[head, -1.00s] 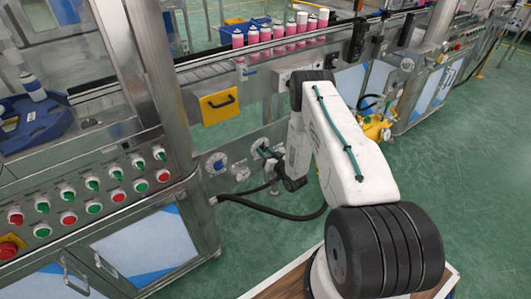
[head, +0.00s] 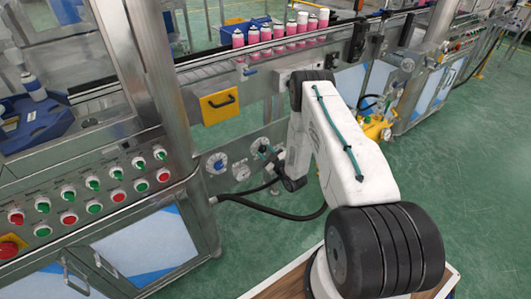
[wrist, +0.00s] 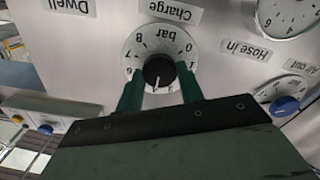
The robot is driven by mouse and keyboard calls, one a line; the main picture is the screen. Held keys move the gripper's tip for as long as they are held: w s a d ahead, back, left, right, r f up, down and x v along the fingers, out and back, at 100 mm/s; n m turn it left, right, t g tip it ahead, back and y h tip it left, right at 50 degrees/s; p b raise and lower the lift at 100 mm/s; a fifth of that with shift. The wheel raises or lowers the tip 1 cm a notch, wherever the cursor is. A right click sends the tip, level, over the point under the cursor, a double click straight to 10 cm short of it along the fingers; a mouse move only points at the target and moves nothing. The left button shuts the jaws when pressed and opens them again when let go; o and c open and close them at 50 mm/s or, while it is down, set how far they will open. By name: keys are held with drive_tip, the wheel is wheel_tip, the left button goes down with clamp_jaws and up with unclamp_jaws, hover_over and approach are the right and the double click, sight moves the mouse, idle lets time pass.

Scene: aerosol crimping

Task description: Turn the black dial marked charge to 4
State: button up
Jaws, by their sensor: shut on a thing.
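The black charge dial (wrist: 158,70) sits on a round white scale plate (wrist: 139,46) marked bar, under a label reading Charge (wrist: 170,12); the wrist view shows the lettering upside down. My gripper (wrist: 159,76) is shut on the dial, one green finger on each side. The dial's white pointer line points down in the picture, slightly left. The digits 0, 1, 7 and 8 show; some on the lower part of the scale are hard to read or hidden by my gripper. In the head view the scale plate (head: 259,144) is partly covered by my gripper (head: 268,153).
A blue knob (head: 217,163) and a gauge (head: 241,172) are on the same panel. A console with several red and green buttons (head: 94,183) stands at left. A black hose (head: 270,214) hangs below the panel.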

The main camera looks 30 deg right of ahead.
idle(0.3)
drive_tip(key=o, duration=1)
drive_tip(key=s, duration=0.8)
drive_tip(key=shift+d, duration=0.15)
